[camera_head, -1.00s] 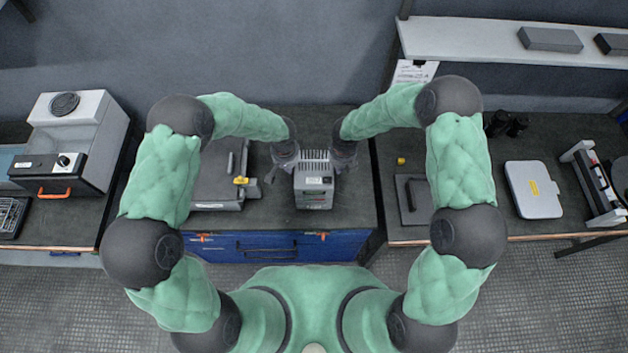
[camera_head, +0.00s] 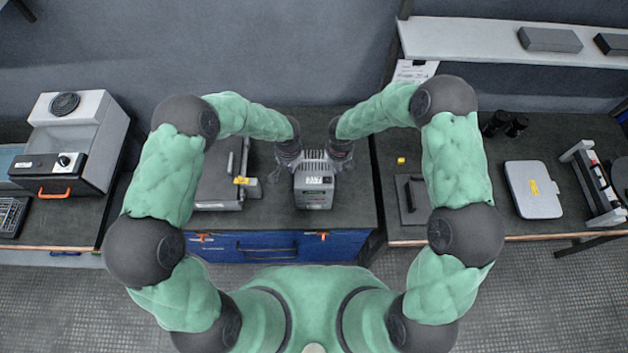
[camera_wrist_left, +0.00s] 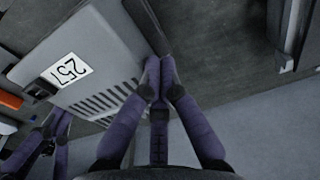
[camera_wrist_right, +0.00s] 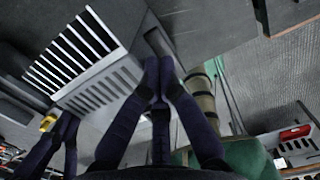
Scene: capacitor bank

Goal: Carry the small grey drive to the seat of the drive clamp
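The small grey drive (camera_head: 314,190) is a boxy unit with a slotted top and a white label. It is at the middle bench, between my two hands, upright. It shows with label 257 in the left wrist view (camera_wrist_left: 100,45) and with its slots in the right wrist view (camera_wrist_right: 85,50). My left gripper (camera_head: 279,168) is at its left side, fingers closed together on a dark side part. My right gripper (camera_head: 346,165) is likewise closed at its right side. Exact finger contact is partly hidden. I cannot tell for certain which fixture is the drive clamp.
A grey flat unit with a yellow tag (camera_head: 217,185) stands close left of the drive. On the right bench are a dark plate (camera_head: 411,200), a pale case (camera_head: 533,190) and a railed frame (camera_head: 592,185). A grey machine (camera_head: 75,135) stands far left. A shelf (camera_head: 470,40) hangs above.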

